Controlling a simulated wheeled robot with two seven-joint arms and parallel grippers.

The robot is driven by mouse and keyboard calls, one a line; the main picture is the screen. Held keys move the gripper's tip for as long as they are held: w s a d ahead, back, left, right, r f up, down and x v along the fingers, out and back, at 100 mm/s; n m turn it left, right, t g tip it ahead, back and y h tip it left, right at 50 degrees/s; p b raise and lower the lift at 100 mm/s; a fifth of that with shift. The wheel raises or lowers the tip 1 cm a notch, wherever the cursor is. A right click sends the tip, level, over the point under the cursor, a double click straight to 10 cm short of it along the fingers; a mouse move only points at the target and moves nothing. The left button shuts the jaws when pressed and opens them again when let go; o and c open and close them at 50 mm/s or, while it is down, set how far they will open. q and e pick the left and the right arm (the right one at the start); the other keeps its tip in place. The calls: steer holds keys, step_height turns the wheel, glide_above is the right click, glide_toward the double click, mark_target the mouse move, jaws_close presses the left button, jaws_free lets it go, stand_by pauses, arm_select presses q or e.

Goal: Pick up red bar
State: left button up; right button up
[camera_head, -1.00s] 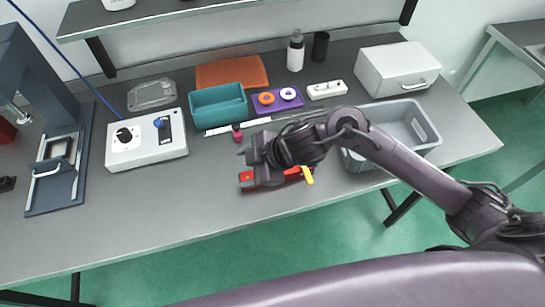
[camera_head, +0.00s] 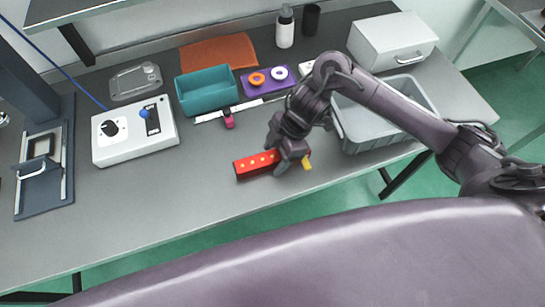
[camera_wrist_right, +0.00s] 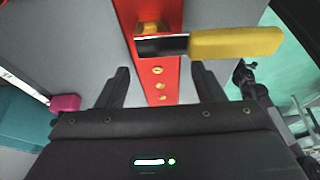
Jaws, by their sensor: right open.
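The red bar (camera_head: 256,163) lies on the grey bench near its front edge, with a row of small gold dots along its top. In the right wrist view the bar (camera_wrist_right: 158,72) runs between my two fingers, with a gap on each side, and a yellow handle (camera_wrist_right: 236,42) sticks out across it. The yellow handle also shows in the head view (camera_head: 307,161). My right gripper (camera_head: 281,160) is open and reaches down over the right part of the bar, hiding some of it; it also shows in the right wrist view (camera_wrist_right: 160,85). My left gripper is not in view.
A grey bin (camera_head: 378,143) stands right of the gripper. Behind are a small pink-red object (camera_head: 229,121), a teal tray (camera_head: 208,92) and a purple holder (camera_head: 258,88) with rings. A white control box (camera_head: 134,133) stands left. The bench left of the bar is clear.

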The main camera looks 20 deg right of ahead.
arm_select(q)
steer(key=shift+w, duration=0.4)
arm_select(e)
steer(key=shift+a+f, duration=0.1)
steer(key=shift+f, duration=0.15)
steer(key=c, duration=1.2)
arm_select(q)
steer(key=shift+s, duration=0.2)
arm_select(e)
steer(key=shift+w+r, duration=0.1)
steer(key=shift+r, duration=0.05)
